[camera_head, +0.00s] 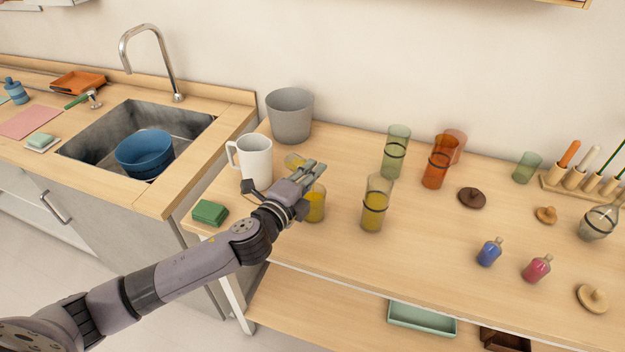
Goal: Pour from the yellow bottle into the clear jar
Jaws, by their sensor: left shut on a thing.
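My left gripper (312,170) reaches over the table from the left and is shut on a yellow bottle (294,161), of which a small rounded part shows beyond the fingers. The fingers hide the rest, and its exact tilt and mouth cannot be made out. Just below the fingers stands a short clear jar (315,208) with yellow contents, its top partly covered by the gripper. To its right stands a tall clear jar (375,207) with a black band, also holding yellow. Which of the two is the task's jar cannot be told. My right gripper is not in view.
A white mug (255,161) and a grey bucket (290,117) stand close behind and left of my gripper. A green sponge (210,212) lies near the left edge. Green (395,155) and orange (437,165) tall glasses stand behind. The table's front middle is clear.

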